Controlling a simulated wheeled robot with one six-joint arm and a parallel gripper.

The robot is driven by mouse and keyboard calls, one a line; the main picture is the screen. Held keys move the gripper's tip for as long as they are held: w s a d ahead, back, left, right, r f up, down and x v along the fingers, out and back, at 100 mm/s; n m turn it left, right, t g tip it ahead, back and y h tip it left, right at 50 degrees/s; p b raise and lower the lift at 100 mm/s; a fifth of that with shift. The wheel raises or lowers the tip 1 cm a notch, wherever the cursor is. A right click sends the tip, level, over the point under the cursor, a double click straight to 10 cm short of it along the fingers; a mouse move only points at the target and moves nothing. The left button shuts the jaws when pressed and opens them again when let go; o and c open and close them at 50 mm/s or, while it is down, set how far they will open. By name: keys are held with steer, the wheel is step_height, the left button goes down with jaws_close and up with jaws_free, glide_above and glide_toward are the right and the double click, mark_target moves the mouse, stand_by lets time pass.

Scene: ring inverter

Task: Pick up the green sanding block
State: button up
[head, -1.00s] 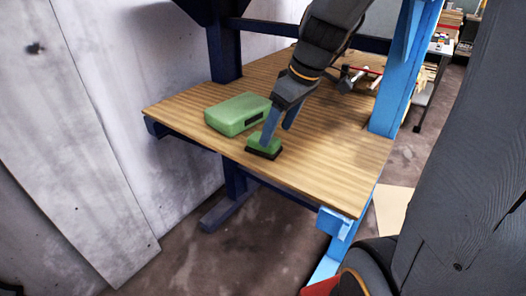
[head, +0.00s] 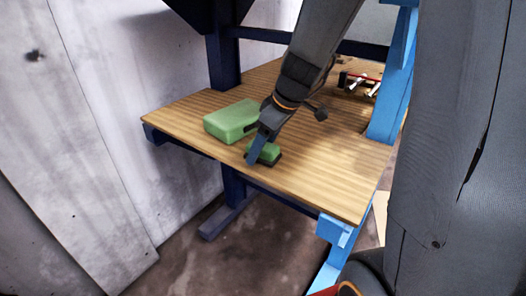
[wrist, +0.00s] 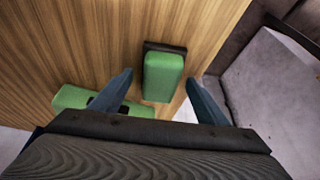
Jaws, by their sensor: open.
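The green sanding block (head: 266,151) with a dark base lies near the front edge of the wooden table. It also shows in the wrist view (wrist: 162,78), beyond and between the two fingers. My gripper (head: 256,160) is open at the block, with one finger in front of it in the head view. In the wrist view my gripper (wrist: 160,92) has a finger on either side of the block, with gaps visible. The arm partly hides the block in the head view. Whether the fingers touch it cannot be told.
A larger green box (head: 230,121) lies left of the block, close to my gripper, and its end shows in the wrist view (wrist: 78,98). Tools (head: 358,82) lie at the table's back right. The wooden tabletop (head: 320,165) is clear to the right. A blue post (head: 392,90) stands at the right.

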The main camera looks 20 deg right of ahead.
steer(key=c, duration=1.2)
step_height(320, 180, up, 10)
steer(key=shift+r, duration=0.1)
